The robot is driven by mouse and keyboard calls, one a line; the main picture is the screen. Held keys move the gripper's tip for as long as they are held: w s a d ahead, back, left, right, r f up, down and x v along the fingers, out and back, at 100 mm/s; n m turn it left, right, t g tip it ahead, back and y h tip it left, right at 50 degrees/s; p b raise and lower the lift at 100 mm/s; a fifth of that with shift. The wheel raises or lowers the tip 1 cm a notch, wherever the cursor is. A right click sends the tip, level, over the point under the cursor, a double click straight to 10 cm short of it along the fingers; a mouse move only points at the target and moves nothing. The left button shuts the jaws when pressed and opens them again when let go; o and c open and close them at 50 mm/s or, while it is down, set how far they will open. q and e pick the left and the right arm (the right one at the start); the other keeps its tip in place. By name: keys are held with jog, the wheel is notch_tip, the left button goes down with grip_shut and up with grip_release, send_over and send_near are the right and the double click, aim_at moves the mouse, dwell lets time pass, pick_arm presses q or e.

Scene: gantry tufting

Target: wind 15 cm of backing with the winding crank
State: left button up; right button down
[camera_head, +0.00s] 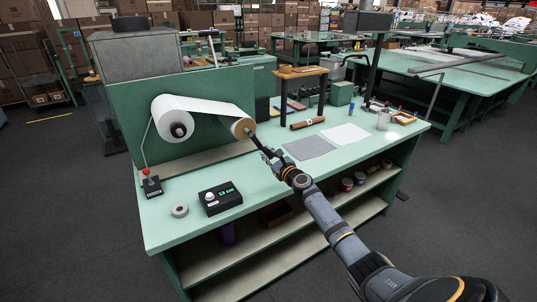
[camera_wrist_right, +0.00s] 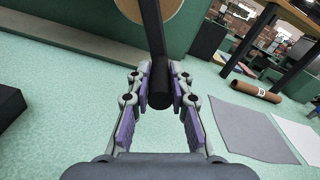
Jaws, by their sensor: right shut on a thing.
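A white roll of backing (camera_head: 172,122) is mounted on the green upright panel. Its white sheet (camera_head: 212,108) stretches right to a take-up roll with a round tan end disc (camera_head: 238,128). The winding crank (camera_head: 250,132) is dark and sits in front of that disc. My right gripper (camera_head: 264,149) is at the crank. In the wrist view my right gripper (camera_wrist_right: 160,76) is shut on the crank's black handle (camera_wrist_right: 160,92), with a finger on each side, and the tan disc (camera_wrist_right: 150,8) shows behind. A black counter box (camera_head: 220,198) has green digits that look like 13 cm. My left gripper is out of view.
A red-knobbed lever (camera_head: 151,182) and a tape ring (camera_head: 180,211) are on the left of the green table (camera_head: 270,200). Grey and white sheets (camera_head: 309,147) and a brown tube (camera_head: 307,123) lie to the right. A small wooden stand (camera_head: 302,72) rises behind.

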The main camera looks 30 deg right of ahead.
jog(key=shift+f, duration=0.1)
jog(key=c, duration=1.2)
grip_release()
notch_tip(320, 180, up, 10)
jog(key=shift+r, duration=0.1)
